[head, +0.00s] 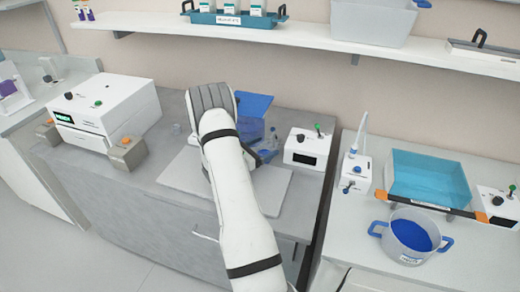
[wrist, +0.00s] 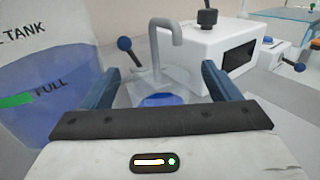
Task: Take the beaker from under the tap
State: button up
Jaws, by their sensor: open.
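The beaker is clear glass with blue liquid (wrist: 160,99). In the wrist view it stands under the grey hooked tap (wrist: 165,32), centred between my fingers. My gripper (wrist: 162,80) is open, with one blue finger on each side of the beaker in the picture. I cannot tell how far the fingers reach around it, and no contact shows. The gripper's body hides the beaker's lower part. In the head view my arm covers much of this spot; a little of my gripper (head: 266,155) shows beside the tank.
A blue tank (wrist: 45,95) marked FULL stands close on the left in the wrist view. A white box with a dark screen (wrist: 205,50) stands right of the tap. A lever with a blue knob (wrist: 125,44) is by the tap. A grey board (head: 180,176) lies under my arm.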

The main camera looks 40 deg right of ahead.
jog(key=shift+c, duration=0.5)
jog(key=c, duration=1)
jog(key=shift+w+a, duration=0.1)
jog(key=shift+w, duration=0.05)
jog(key=shift+w+a+b, duration=0.3)
jog(key=shift+w+a, duration=0.1)
jog(key=shift+w, duration=0.4)
jog(key=shift+w+a+b, duration=0.3)
jog(key=shift+w+a, duration=0.1)
jog(key=shift+w, duration=0.4)
jog(key=o, duration=1.1)
jog(key=shift+r, duration=0.1)
